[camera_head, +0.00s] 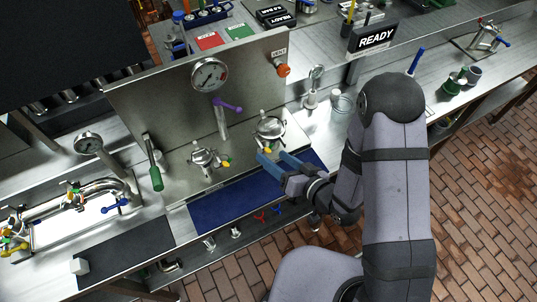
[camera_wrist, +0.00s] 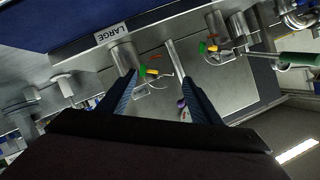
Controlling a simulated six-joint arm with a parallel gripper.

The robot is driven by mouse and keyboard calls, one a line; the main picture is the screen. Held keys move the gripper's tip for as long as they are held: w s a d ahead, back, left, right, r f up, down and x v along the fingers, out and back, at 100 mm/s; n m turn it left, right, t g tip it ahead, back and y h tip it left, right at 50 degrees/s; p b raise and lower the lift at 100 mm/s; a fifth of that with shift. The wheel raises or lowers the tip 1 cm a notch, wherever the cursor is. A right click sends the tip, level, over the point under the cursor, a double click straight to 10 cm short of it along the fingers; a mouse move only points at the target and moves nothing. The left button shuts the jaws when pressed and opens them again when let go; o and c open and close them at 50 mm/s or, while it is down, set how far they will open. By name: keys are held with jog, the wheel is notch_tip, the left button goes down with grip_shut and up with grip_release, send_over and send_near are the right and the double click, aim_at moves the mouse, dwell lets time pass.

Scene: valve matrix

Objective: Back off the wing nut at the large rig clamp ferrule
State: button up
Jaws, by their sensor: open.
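The large rig clamp ferrule (camera_head: 270,127) is the right one of two metal clamps on the steel rig. In the wrist view, its metal body (camera_wrist: 124,56) stands beside a LARGE label. A small green and yellow part, seemingly its wing nut (camera_wrist: 151,72), sits on the clamp's side facing my gripper. My gripper (camera_head: 270,155) has blue fingers, is open and empty, and is just in front of this clamp. In the wrist view, the wing nut appears between the fingertips (camera_wrist: 160,77). I cannot tell whether either finger touches it.
A second clamp (camera_head: 207,158) stands to the left. A purple-handled valve (camera_head: 226,105) rises between the clamps, and a green-handled valve (camera_head: 155,175) is farther left. A blue mat (camera_head: 225,208) lies along the front. An orange knob (camera_head: 283,70) is on the back panel.

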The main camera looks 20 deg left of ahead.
aim_at(265, 151)
jog(key=shift+p+x, duration=0.55)
jog(key=shift+x, duration=1.3)
jog(key=c, duration=1.1)
